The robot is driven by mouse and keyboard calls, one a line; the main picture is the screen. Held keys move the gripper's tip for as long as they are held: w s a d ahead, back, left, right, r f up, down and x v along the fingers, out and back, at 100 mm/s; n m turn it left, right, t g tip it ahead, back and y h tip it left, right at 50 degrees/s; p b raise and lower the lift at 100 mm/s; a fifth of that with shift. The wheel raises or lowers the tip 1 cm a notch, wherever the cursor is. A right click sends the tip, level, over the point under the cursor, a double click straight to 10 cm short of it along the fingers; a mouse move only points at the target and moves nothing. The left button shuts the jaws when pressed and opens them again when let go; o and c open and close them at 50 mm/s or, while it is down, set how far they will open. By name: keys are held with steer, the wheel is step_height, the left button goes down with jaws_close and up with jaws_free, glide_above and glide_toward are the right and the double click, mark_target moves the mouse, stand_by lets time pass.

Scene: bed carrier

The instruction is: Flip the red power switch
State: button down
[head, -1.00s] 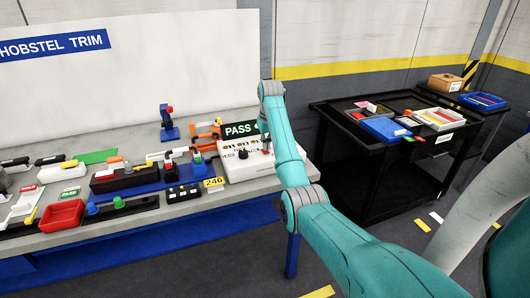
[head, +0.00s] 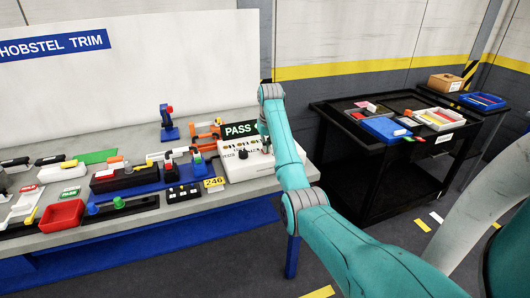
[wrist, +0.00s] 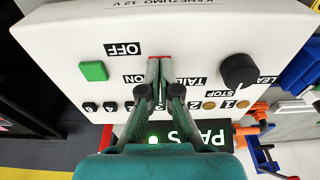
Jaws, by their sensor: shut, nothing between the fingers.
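The white control box (head: 238,170) stands at the right end of the bench; its face fills much of the wrist view (wrist: 75,40). A small red part, apparently the power switch (wrist: 158,58), shows at the tips of my gripper (wrist: 158,66), between the OFF and ON labels. The fingers hide most of it, so its position and any contact are unclear. My gripper is shut, with nothing held. In the head view my arm hides most of the gripper.
A green square button (wrist: 93,71) and a black knob (wrist: 239,71) flank my fingers. Several small numbered knobs and brass studs line the box. A PASS sign (head: 238,130) stands behind it. Other fixtures and a red tray (head: 62,214) crowd the bench leftward.

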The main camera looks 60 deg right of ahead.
steer(key=shift+f, duration=0.15)
steer(key=shift+r, duration=3.55)
steer(key=shift+s, duration=0.1)
